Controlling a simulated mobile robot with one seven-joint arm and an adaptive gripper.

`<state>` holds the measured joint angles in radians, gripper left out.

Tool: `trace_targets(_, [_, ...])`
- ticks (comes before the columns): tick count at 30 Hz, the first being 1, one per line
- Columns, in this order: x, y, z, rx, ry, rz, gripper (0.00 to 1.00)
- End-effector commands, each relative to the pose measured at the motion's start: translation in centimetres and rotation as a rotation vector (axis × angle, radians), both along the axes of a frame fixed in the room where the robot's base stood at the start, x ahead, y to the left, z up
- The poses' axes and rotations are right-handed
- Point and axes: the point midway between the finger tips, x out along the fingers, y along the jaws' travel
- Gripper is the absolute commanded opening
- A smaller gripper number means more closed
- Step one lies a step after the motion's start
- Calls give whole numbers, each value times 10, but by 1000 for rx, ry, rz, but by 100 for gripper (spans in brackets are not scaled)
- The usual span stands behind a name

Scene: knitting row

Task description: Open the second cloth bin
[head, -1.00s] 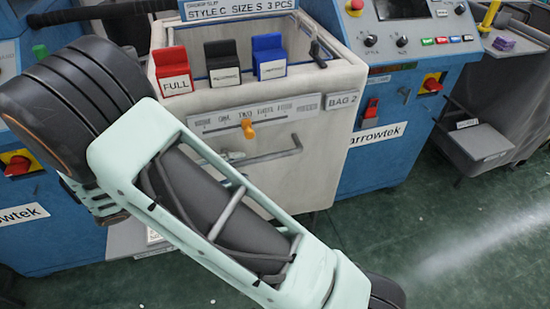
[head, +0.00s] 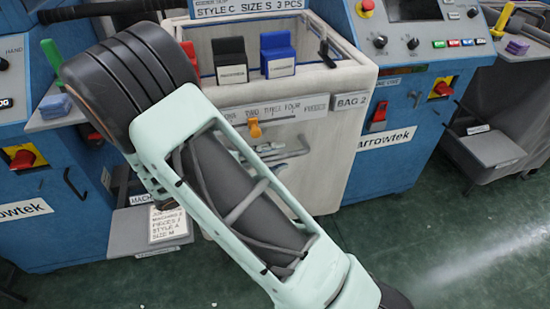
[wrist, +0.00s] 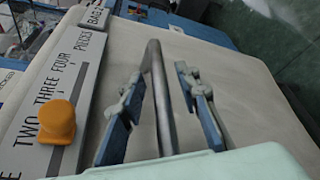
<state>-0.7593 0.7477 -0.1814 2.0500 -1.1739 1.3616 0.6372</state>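The second cloth bin (head: 330,118) is a cream box labelled BAG 2 (head: 351,101), standing between two blue machines. A grey bar handle (head: 298,151) is on its front, and shows in the wrist view as a bar (wrist: 158,90) running away from the camera. In the wrist view my gripper (wrist: 163,108) is open, with one blue-padded finger on each side of the bar and visible gaps to it. In the head view my arm hides part of the bin's front and most of the gripper. The bin looks closed, flush between the machines.
A blue machine (head: 400,110) stands close on the right. Green floor (head: 440,230) is open in front.

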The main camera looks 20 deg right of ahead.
Motion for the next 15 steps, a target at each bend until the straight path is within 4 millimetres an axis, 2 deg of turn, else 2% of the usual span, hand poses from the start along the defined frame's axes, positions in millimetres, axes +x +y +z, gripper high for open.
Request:
trace_targets(6, [0, 0, 0, 0, 0, 0, 29])
trace_targets(14, [0, 0, 0, 0, 0, 0, 0])
trace_targets(15, [0, 0, 0, 0, 0, 0, 0])
